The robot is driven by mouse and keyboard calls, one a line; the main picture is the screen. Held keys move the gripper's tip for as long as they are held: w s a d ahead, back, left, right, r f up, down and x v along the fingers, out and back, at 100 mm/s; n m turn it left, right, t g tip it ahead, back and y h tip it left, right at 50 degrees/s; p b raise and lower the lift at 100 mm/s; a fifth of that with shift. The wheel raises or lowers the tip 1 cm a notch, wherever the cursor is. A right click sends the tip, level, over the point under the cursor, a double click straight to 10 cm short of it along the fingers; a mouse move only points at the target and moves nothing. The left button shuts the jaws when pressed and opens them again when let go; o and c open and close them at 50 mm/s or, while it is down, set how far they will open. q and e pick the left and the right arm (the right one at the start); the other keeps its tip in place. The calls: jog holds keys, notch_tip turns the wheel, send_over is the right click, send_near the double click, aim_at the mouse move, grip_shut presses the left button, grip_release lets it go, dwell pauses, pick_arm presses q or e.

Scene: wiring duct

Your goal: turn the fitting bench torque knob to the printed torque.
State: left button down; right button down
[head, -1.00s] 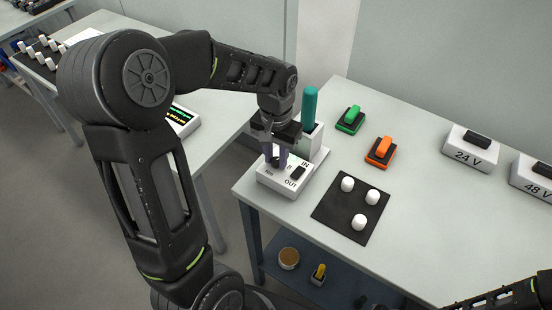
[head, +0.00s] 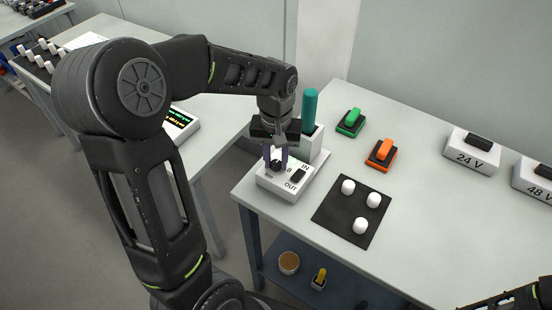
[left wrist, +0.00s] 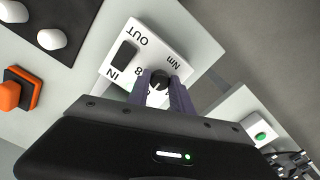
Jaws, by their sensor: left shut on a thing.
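The white torque box (head: 291,188) sits at the near left corner of the bench, with IN, OUT and 8 printed on it. Its black torque knob (head: 276,165) is between the purple fingers of my left gripper (head: 276,160), which is shut on it from above. In the left wrist view the knob (left wrist: 158,80) shows between both fingertips, beside the 8 and the Nm label. The knob has a light pointer mark, but I cannot read its setting. A black rocker switch (left wrist: 126,55) lies between IN and OUT. My right gripper is out of view.
A grey holder (head: 312,143) with a teal-handled tool (head: 309,108) stands right behind the box. A black mat (head: 348,215) with white pegs lies to the right. Green (head: 350,123) and orange (head: 381,154) switches and the 24 V box (head: 471,151) stand farther right.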

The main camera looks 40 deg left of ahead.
aim_at(276, 163)
pick_arm(q)
jog(key=c, duration=1.1)
grip_release()
jog(key=shift+c, duration=0.2)
notch_tip(276, 163, up, 8)
jog(key=shift+f+b, duration=0.1)
jog(key=shift+b, duration=0.25)
